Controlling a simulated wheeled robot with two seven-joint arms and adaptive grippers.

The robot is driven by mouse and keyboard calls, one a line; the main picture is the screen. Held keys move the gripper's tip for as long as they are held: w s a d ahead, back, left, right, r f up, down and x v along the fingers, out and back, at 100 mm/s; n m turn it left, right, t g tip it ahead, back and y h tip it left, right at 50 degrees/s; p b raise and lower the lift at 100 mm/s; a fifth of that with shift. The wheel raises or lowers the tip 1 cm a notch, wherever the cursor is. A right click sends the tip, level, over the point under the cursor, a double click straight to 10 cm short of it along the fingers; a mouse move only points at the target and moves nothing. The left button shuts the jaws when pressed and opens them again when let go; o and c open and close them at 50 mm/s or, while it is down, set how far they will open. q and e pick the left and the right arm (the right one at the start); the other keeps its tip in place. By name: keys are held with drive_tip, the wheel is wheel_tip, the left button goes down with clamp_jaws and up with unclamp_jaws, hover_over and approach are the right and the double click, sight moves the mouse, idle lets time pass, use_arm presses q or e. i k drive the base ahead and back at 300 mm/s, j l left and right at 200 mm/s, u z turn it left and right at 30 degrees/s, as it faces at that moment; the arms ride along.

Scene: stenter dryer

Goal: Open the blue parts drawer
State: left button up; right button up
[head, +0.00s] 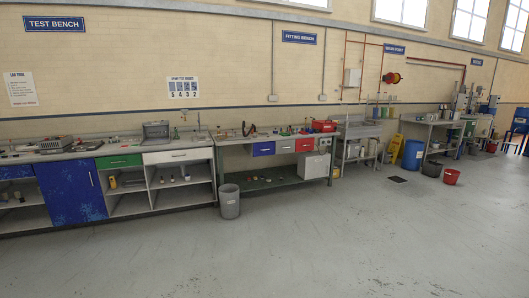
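A blue drawer front (263,149) sits under the top of the fitting bench (232,138), left of a pale drawer (284,147) and a red drawer (305,145). It looks flush with its neighbours, and its handle is too small to make out clearly. Another blue drawer front (15,172) is under the test bench top at the far left, above an open shelf. Neither of my grippers is in view.
A grey bin (229,201) stands on the floor at the fitting bench's left front. The test bench has a blue cupboard door (70,190), a green drawer (118,161) and a white drawer (178,156). The floor (320,240) in front is wide and clear.

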sight(261, 148)
drive_tip(key=z, duration=0.15)
drive_tip(key=i, duration=6)
